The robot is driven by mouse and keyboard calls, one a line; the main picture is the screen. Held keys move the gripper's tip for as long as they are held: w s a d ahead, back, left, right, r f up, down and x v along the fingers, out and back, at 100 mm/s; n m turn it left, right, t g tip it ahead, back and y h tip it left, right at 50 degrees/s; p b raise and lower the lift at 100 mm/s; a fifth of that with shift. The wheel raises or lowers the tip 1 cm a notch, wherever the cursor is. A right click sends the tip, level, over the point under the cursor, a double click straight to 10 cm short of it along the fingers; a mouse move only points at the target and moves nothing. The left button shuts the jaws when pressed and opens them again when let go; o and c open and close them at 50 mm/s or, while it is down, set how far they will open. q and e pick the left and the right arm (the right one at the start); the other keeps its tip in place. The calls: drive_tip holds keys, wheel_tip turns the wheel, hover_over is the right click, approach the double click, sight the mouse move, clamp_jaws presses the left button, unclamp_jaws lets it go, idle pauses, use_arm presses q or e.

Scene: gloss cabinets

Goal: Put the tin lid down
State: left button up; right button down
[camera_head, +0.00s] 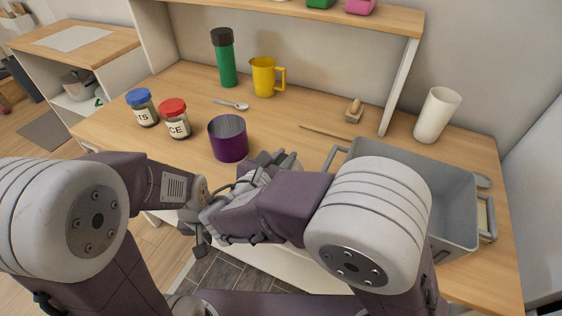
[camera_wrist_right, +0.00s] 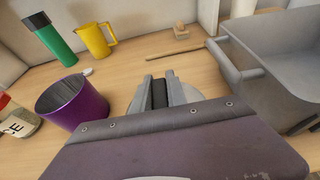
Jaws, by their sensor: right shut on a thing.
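The purple tin (camera_head: 228,140) stands upright on the wooden worktop with its top open. It also shows at the left of the right wrist view (camera_wrist_right: 75,103). My right gripper (camera_head: 277,161) is just right of the tin, low over the worktop. In the right wrist view my right gripper (camera_wrist_right: 160,94) is shut on a grey rounded piece, the tin lid (camera_wrist_right: 191,95). Most of the lid is hidden by the fingers and wrist, and I cannot tell whether it touches the worktop. My left gripper (camera_head: 200,232) is at the front edge, its jaws unclear.
A grey bin (camera_head: 455,190) stands on the right. Two jars, one blue-lidded (camera_head: 142,107) and one red-lidded (camera_head: 174,119), stand left of the tin.

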drive_tip(key=w+f, duration=0.1)
drive_tip(key=w, duration=0.1)
drive_tip(key=w+f+b, duration=0.1)
drive_tip(key=w+d+f, duration=0.1)
drive_tip(key=w, duration=0.1)
drive_tip(key=shift+w+d+f, duration=0.1)
drive_tip(key=shift+w+f, duration=0.25)
drive_tip(key=shift+w, duration=0.25)
wheel_tip(320, 180, down, 4)
drive_tip(key=shift+f+b, duration=0.15)
drive_tip(key=shift+b, duration=1)
drive_tip(key=shift+s, duration=0.1)
drive_tip(key=c, duration=1.3)
unclamp_jaws()
